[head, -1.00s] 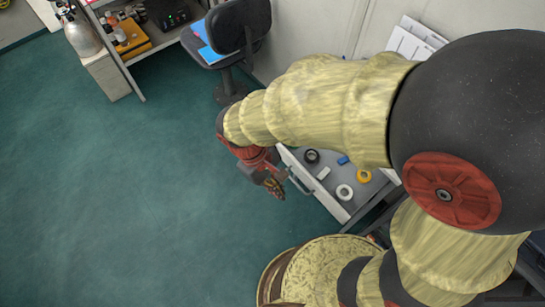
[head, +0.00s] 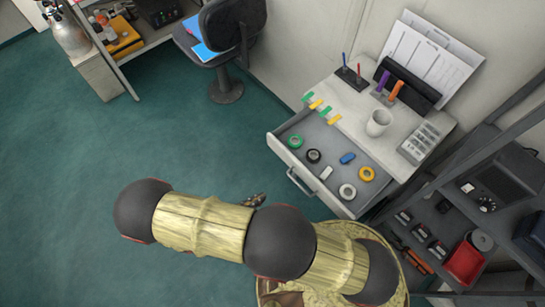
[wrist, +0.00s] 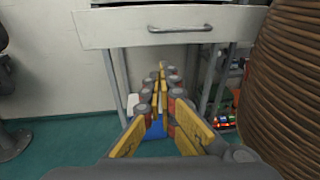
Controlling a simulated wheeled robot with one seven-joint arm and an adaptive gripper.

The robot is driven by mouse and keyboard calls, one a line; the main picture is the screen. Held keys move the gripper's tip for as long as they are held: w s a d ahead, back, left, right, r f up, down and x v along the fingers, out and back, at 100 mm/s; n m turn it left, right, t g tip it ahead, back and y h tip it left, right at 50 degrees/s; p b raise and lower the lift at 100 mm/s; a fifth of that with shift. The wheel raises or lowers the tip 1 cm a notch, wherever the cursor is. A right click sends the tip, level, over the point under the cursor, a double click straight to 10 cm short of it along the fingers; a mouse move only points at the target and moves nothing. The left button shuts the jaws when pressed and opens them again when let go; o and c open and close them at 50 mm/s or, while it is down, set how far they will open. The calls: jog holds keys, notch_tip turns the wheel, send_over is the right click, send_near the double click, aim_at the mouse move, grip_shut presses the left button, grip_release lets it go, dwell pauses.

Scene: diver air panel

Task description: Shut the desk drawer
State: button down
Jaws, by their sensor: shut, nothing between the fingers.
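The desk drawer (head: 335,150) is pulled open from the small grey desk (head: 350,102) in the head view. It holds several tape rolls, a blue piece and a white piece. Its light front panel (wrist: 110,31) and bar handle (wrist: 180,29) fill the top of the wrist view. My gripper (wrist: 162,72) is shut and empty, its fingers pointing towards the desk, below the handle in that picture. In the head view only the tip of my gripper (head: 256,199) shows past my arm, left of the drawer front and apart from it.
A mug (head: 379,122) and a pen holder stand on the desk top. A dark shelf rack (head: 465,215) is close on the right. A chair (head: 225,45) stands at the back. Green floor (head: 110,130) is clear on the left.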

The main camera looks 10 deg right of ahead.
jog(key=w+a+r+n+t, duration=0.1)
jog(key=w+a+r+t, duration=0.2)
jog(key=w+a, duration=0.1)
jog(key=b, duration=0.2)
send_near(283, 156)
jog(key=shift+g, duration=0.3)
jog(key=x, duration=0.6)
jog(key=shift+w+d+r, duration=0.25)
jog(key=shift+w+r, duration=0.1)
jog(key=shift+w+d, duration=0.25)
jog(key=shift+d, duration=0.15)
jog(key=p+x, duration=0.1)
jog(key=x, duration=2)
jog(key=shift+w+d+r, duration=0.1)
jog(key=shift+w+d, duration=0.05)
